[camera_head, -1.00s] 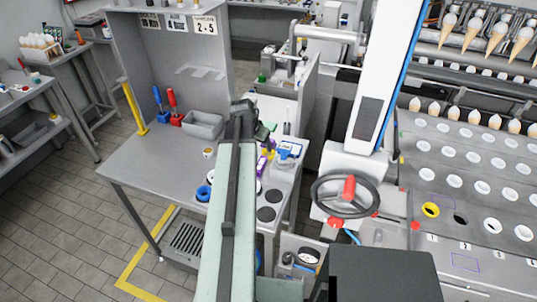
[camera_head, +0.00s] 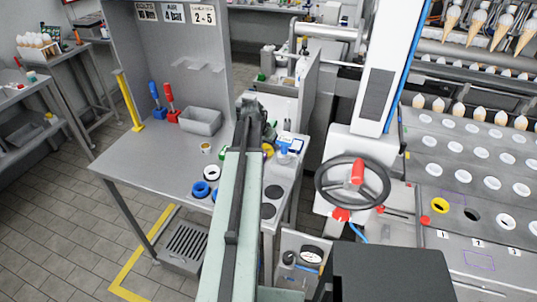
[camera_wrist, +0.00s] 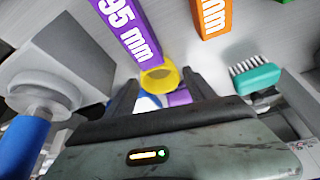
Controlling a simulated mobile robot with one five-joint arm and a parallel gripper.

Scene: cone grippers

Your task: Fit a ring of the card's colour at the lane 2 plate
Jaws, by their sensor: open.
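My gripper (camera_wrist: 162,82) is open, its two dark fingers spread in the wrist view. A yellow ring (camera_wrist: 158,76) shows beyond and between the fingertips; I cannot tell if they touch it. A bit of yellow (camera_head: 268,150) shows beside the arm's end in the head view. On the bench, a white ring (camera_head: 212,173) and a blue ring (camera_head: 200,189) lie left of my arm, which partly hides another blue one. At right, lane 2 has a bare dark opening (camera_head: 472,214), between lane 1's yellow ring (camera_head: 440,205) and lane 3's white one (camera_head: 504,221). I cannot make out the card.
A purple block marked 95 mm (camera_wrist: 122,28), an orange block (camera_wrist: 212,16) and a teal brush (camera_wrist: 256,76) lie near the gripper. A grey bin (camera_head: 200,121) stands on the bench. A handwheel (camera_head: 352,184) stands between bench and lane plates. The bench's left front is clear.

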